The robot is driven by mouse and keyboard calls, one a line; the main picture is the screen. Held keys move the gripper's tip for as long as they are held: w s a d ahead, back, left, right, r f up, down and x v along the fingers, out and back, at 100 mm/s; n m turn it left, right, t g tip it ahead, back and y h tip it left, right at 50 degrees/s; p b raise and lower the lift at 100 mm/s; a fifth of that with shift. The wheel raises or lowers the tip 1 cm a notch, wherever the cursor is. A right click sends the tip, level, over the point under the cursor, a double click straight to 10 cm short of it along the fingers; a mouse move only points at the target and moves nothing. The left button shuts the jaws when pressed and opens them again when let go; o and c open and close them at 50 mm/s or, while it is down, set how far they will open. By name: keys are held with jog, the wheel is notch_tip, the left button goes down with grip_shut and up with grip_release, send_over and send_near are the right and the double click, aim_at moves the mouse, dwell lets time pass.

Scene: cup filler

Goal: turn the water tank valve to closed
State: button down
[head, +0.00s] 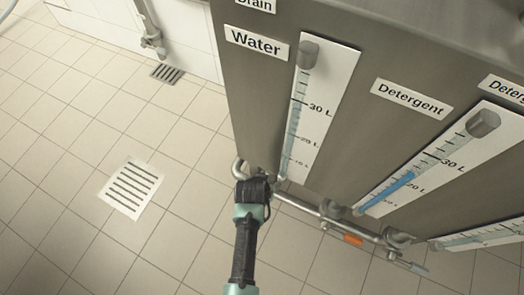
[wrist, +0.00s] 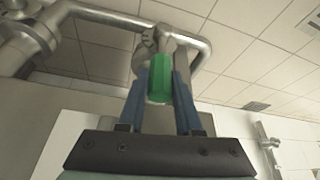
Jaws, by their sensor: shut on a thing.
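The water tank valve shows in the wrist view as a metal body (wrist: 150,45) with a green handle (wrist: 158,80) on a steel pipe. My gripper (wrist: 160,82) has its two blue fingers on either side of the green handle and is shut on it. In the head view my gripper (head: 251,188) is at the pipe below the water gauge (head: 318,95), under the "Water" label (head: 257,41). There, my gripper hides the valve.
A steel pipe (head: 300,204) runs right along the tank's bottom edge. An orange handle (head: 353,240) hangs on it beneath the detergent gauge (head: 430,170). Floor drains (head: 131,188) lie in the tiles at left, where the floor is clear.

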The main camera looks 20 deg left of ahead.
jog(key=shift+d, duration=0.1)
jog(key=d+f+m+t+y+b, duration=0.2)
jog(key=d+f+y+b, duration=0.6)
jog(key=y+b, duration=0.6)
jog(key=d+m+b, duration=0.1)
jog(key=b, duration=0.4)
jog(key=shift+s+d+b, duration=0.25)
jog(key=shift+d+b, duration=0.1)
jog(key=shift+b, duration=0.05)
jog(key=c, duration=0.6)
grip_release()
jog(key=shift+r, duration=0.1)
jog(key=shift+d, duration=0.1)
